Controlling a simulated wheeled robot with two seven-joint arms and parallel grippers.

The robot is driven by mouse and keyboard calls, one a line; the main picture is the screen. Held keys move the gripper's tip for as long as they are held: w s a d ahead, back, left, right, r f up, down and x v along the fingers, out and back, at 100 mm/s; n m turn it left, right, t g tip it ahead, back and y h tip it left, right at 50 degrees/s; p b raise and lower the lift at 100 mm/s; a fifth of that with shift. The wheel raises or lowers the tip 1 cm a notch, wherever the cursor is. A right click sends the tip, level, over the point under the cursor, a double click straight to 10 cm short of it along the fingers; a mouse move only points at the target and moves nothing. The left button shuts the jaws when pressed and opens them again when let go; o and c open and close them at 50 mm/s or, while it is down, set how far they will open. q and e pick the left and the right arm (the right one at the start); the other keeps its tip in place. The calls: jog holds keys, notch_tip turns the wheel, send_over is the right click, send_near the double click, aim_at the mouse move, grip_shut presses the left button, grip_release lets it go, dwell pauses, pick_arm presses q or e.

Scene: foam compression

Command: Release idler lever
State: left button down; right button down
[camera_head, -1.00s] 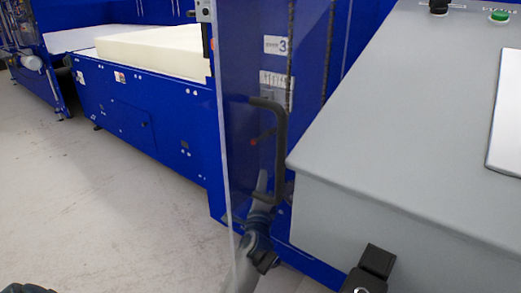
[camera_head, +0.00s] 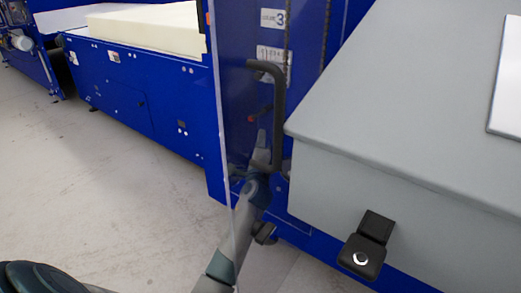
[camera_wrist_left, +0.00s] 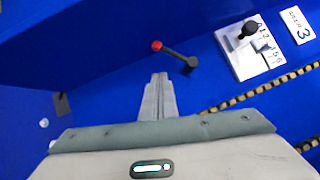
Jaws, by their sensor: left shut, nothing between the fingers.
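A black lever with a red ball knob (camera_wrist_left: 157,46) sticks out from the blue machine wall in the left wrist view. In the head view its red knob (camera_head: 251,119) shows small, behind the clear panel and left of a black bar handle (camera_head: 279,115). My left gripper (camera_head: 262,137) reaches up behind the clear panel, just below the lever. In the left wrist view its fingertips (camera_wrist_left: 159,77) are together and empty, short of the lever and apart from it. My right gripper is not in view.
A metal plate (camera_wrist_left: 247,62) with a black knob and numbers sits right of the lever, beside a label with a 3 (camera_wrist_left: 297,25). A chain (camera_wrist_left: 240,97) runs below. The clear panel edge (camera_head: 224,150) and grey cabinet (camera_head: 390,130) flank my arm. Cream foam (camera_head: 150,25) lies far left.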

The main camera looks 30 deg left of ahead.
pick_arm(q)
jog(key=shift+w+a+r, duration=0.2)
jog(key=shift+w+a, duration=0.25)
jog(key=shift+a, duration=0.3)
jog(key=shift+w+a+r, duration=0.25)
jog(key=shift+w+a, duration=0.15)
jog(key=shift+a, duration=0.4)
jog(key=shift+w+a+r, duration=0.2)
jog(key=shift+w+a, duration=0.25)
jog(key=shift+a, duration=0.3)
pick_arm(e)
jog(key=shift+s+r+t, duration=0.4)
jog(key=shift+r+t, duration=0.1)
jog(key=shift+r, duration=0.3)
pick_arm(q)
jog(key=shift+a+r+m+t+b, duration=0.15)
jog(key=shift+a+m+t+b, duration=0.2)
jog(key=shift+m+b, duration=0.45)
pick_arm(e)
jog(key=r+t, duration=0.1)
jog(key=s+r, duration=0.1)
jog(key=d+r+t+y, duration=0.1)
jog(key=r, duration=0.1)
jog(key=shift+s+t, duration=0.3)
